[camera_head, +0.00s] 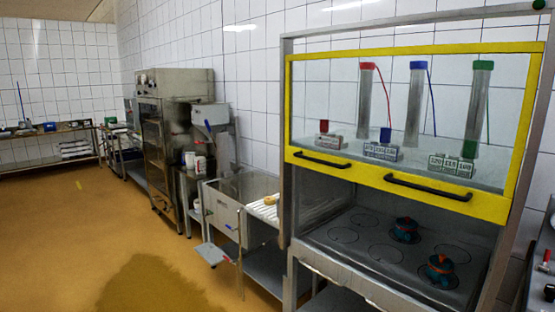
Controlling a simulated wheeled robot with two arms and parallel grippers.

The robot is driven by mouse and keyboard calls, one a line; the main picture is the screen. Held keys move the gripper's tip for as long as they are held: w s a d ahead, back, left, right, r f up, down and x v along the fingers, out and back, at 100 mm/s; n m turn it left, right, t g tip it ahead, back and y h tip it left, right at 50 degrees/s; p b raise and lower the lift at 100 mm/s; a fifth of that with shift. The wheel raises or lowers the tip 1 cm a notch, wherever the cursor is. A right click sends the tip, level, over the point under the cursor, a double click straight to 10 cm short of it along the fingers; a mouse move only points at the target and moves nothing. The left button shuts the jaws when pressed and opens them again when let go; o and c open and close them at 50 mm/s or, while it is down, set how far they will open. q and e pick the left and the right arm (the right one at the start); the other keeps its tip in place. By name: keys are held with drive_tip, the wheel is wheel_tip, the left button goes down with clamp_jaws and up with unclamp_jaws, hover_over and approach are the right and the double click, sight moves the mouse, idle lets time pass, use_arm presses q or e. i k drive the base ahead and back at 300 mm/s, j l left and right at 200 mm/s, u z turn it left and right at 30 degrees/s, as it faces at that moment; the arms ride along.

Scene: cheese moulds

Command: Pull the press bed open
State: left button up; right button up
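The press stands at the right, a grey metal frame (286,140) with a yellow-framed clear guard (290,100). Two black handles (322,160) are on the guard's lower yellow bar. Below it lies the dark grey press bed (352,250), with several round outlines on it. Behind the guard hang three grey cylinders with red, blue and green tops (367,100). Numbered blocks (382,152) show below them. Neither of my grippers is in view.
A sink unit (230,195) with a white ribbed board stands left of the press. A steel cabinet (165,120) stands farther back. A bench (40,138) runs along the far wall. The brown floor (60,220) at left is open, with a darker patch. A counter edge shows at far right.

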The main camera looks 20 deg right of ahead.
sight(358, 249)
drive_tip(key=z, duration=1.25)
drive_tip(key=i+j+z, duration=0.2)
drive_tip(key=i, duration=0.3)
drive_tip(key=i+j+z, duration=0.2)
drive_tip(key=i, duration=0.3)
